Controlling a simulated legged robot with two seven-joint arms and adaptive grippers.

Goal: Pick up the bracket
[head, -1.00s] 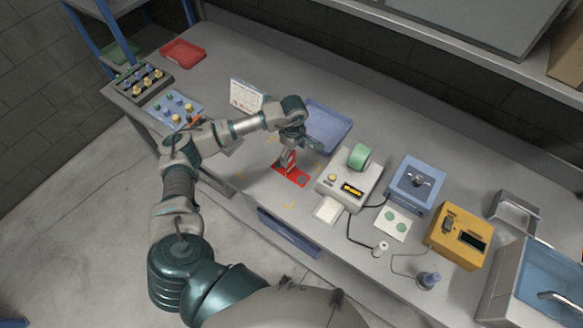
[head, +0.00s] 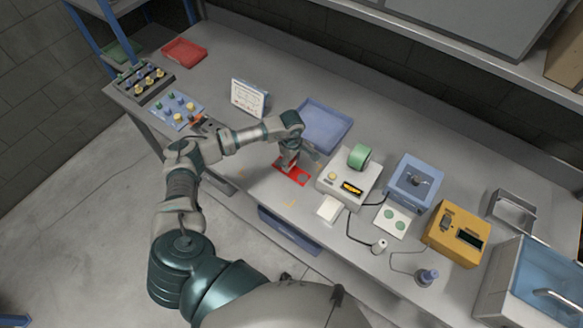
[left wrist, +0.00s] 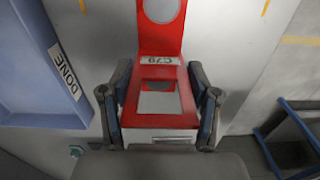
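The red bracket (head: 293,174) rests on the workbench in the head view, partly hidden by my left gripper (head: 288,164). In the left wrist view the bracket (left wrist: 160,98) shows a plate with a square opening, a "C79" label and a round hole farther up. My left gripper (left wrist: 160,90) points down over it. Its two fingers stand apart, one along each side of the bracket, close to its edges. I see no clear squeeze on it. My right gripper is out of view.
A blue tray (head: 346,132), labelled "DONE" in the left wrist view (left wrist: 50,110), lies just behind the bracket. A grey device (head: 336,191) with a green roll stands to the right. A white sign (head: 248,98) stands to the left. Blue and yellow boxes are farther right.

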